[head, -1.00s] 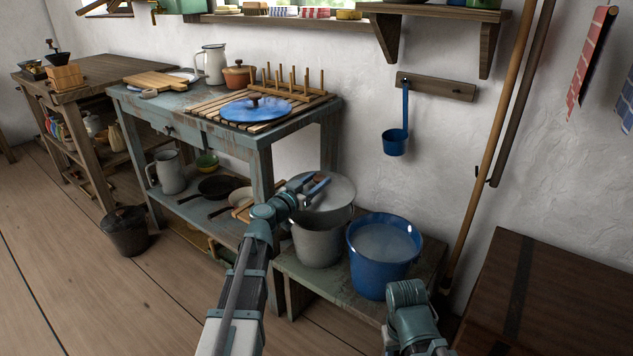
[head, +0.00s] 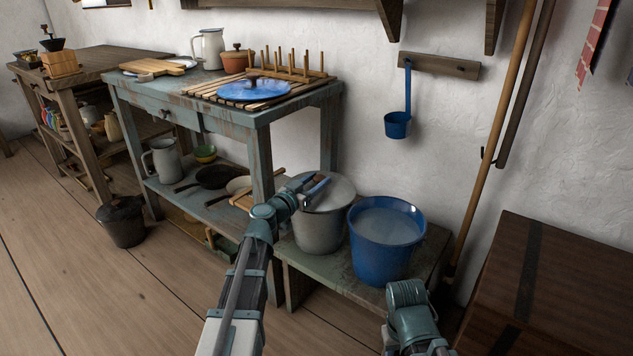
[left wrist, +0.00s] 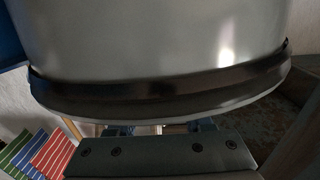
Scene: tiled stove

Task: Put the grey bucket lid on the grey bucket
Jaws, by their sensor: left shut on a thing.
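The grey bucket (head: 319,232) stands on a low bench beside a blue bucket. The grey lid (head: 338,193) lies over the grey bucket's top, about level, with no clear gap to the rim; whether it is fully seated I cannot tell. My left gripper (head: 317,186) is shut on the lid, at its upper side. In the left wrist view, the lid's pale metal face and dark edge band (left wrist: 165,92) fill the upper part and hide most of the fingers. My right arm shows at the bottom right; its gripper is not visible.
The blue bucket (head: 387,245), filled with something pale, stands close to the right of the grey bucket. The low bench (head: 340,279) has little bare room. A dark wooden chest (head: 560,290) is at right.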

